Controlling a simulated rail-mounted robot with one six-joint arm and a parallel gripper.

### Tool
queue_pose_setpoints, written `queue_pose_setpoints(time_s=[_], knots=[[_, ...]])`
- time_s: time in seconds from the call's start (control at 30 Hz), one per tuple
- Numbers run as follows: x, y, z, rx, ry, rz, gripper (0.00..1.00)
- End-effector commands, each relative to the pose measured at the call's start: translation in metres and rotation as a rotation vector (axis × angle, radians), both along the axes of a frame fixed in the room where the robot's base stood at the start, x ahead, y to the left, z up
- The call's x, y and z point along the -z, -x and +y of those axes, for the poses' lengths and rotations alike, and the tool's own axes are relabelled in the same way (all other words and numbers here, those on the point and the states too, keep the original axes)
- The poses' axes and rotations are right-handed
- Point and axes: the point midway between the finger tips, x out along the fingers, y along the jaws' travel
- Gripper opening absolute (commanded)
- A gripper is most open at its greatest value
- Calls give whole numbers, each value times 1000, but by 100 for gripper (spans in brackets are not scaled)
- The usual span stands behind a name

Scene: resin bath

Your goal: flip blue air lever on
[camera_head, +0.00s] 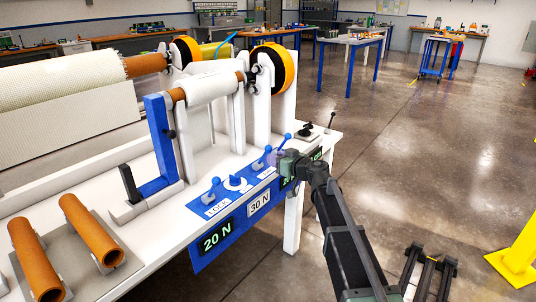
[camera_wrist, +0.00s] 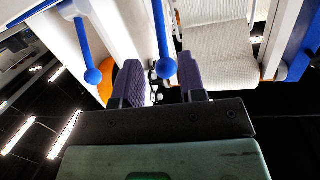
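Blue ball-ended levers stand on the blue control panel (camera_head: 217,231) at the table's front edge. One lever (camera_head: 287,137) rises just behind my gripper (camera_head: 278,158), with another blue ball (camera_head: 268,148) close to its left. In the wrist view, one blue lever (camera_wrist: 165,62) has its ball between the tips of my gripper (camera_wrist: 161,78). The purple-padded fingers are apart, with gaps showing beside the ball. A second blue lever (camera_wrist: 92,73) is left of the fingers. I cannot read which lever is marked air; my gripper covers part of the panel.
A further blue lever (camera_head: 215,182) is left along the panel. A black-knobbed lever (camera_head: 331,120) and a dark fitting (camera_head: 305,130) stand at the table's right end. Rollers (camera_head: 208,88) and a blue upright (camera_head: 158,140) stand behind.

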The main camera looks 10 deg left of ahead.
Motion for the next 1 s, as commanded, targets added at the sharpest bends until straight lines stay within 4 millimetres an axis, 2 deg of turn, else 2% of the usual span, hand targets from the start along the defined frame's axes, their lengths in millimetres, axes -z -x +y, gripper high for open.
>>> queue_pose_setpoints(time_s=[0.03, 0.1, 0.27, 0.6, 0.73, 0.77, 0.87, 0.9, 0.97, 1.0], knots=[[-4, 11, -11, 2, 0, 0, 37], [-6, 21, -22, 2, 0, 0, 37], [-7, 32, -38, 1, 1, -1, 37], [-7, 33, -39, 3, -8, 9, 37], [1, 43, -34, -37, -63, 151, 37], [9, 53, -32, -57, -56, 219, 37], [51, 115, -40, -87, 59, 522, 37], [69, 142, -52, -62, 125, 652, 37], [94, 181, -75, 10, 228, 833, 37], [108, 207, -93, 77, 297, 940, 37]])
